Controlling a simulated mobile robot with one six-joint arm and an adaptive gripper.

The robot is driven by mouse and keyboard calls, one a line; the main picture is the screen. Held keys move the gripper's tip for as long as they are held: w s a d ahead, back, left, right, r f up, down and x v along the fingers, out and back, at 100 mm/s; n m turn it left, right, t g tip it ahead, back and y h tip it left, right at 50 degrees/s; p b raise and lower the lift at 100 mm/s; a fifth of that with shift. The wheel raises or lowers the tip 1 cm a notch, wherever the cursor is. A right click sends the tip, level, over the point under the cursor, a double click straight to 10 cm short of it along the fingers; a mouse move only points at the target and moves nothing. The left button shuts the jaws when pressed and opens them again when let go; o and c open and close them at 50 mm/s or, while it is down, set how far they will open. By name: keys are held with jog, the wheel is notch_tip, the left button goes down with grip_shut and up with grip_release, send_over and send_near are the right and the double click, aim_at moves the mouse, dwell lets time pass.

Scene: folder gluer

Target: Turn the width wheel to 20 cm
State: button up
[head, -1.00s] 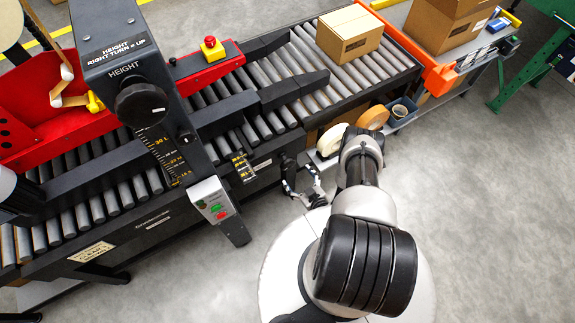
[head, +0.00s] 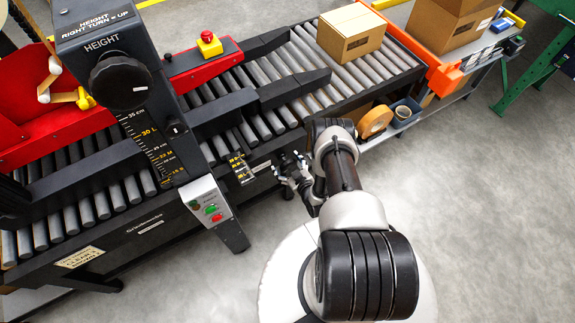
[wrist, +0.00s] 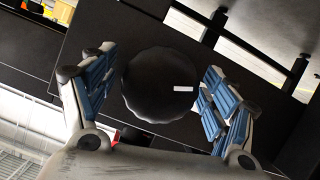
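A round black wheel (wrist: 158,85) with a scalloped rim and a short white mark at its right shows in the wrist view, on a dark plate. My gripper (wrist: 147,88) is open, with one blue-padded finger on each side of the wheel and gaps visible. In the head view my gripper (head: 290,170) is beside the machine's front rail, and the wheel cannot be made out there. A small yellow-marked scale (head: 240,167) is on the rail left of the gripper; its reading is too small to tell.
A HEIGHT knob (head: 120,82) sits on the black column, above a start-stop box (head: 208,205). A carton (head: 350,32) lies on the rollers. Tape rolls (head: 375,121) stand on a shelf right of my arm.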

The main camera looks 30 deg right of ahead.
jog(key=c, duration=1)
jog(key=shift+s+n+h, duration=0.1)
jog(key=shift+n+h, duration=0.7)
jog(key=shift+n, duration=0.4)
jog(key=shift+n+t+h, duration=0.5)
jog(key=shift+n+h, duration=0.3)
jog(key=shift+n, duration=0.6)
jog(key=o, duration=1.1)
